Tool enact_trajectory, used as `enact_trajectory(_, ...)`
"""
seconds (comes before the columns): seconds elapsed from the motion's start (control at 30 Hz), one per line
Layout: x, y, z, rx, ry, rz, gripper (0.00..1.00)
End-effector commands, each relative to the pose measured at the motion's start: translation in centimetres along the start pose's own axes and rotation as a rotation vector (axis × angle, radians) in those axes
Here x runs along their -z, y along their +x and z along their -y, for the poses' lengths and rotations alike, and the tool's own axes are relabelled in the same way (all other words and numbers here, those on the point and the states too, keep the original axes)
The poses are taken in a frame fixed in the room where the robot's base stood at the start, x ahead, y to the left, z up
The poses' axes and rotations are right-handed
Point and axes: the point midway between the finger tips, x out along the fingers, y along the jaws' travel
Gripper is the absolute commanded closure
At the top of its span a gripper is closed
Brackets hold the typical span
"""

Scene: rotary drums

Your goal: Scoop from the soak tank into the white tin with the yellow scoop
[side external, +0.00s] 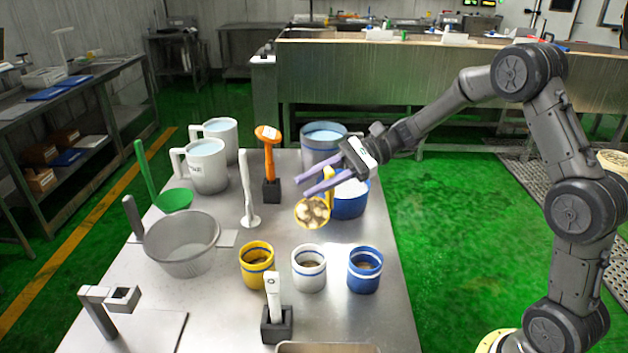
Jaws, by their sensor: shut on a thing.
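My gripper (304,187), with long purple fingers, is shut on the upright handle of the yellow scoop (312,213). The scoop's round bowl hangs above the table and shows pale and brown lumps inside. The white tin (309,279), with blue bands, stands upright in the front row, below the scoop in the picture and apart from it. A grey metal vessel of bluish liquid (322,152) and a blue tub with pale contents (350,208) stand behind the scoop. The tub is partly hidden by my gripper. No label shows which vessel is the soak tank.
A yellow tin (257,277) and a blue tin (364,280) flank the white tin. A white-handled tool in a black stand (277,326) rises in front. A grey pot (181,262), green scoop (174,200), white jugs (205,180) and orange tool (268,134) stand left.

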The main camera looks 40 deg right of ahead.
Motion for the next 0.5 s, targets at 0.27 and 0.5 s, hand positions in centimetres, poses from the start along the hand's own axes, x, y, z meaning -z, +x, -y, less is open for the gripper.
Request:
enact_trajectory(0.27,-0.11,0.2,-0.27,0.001,-0.021,-0.013,1.0)
enact_trajectory(0.5,-0.11,0.37,-0.5,0.001,-0.038,-0.025,1.0)
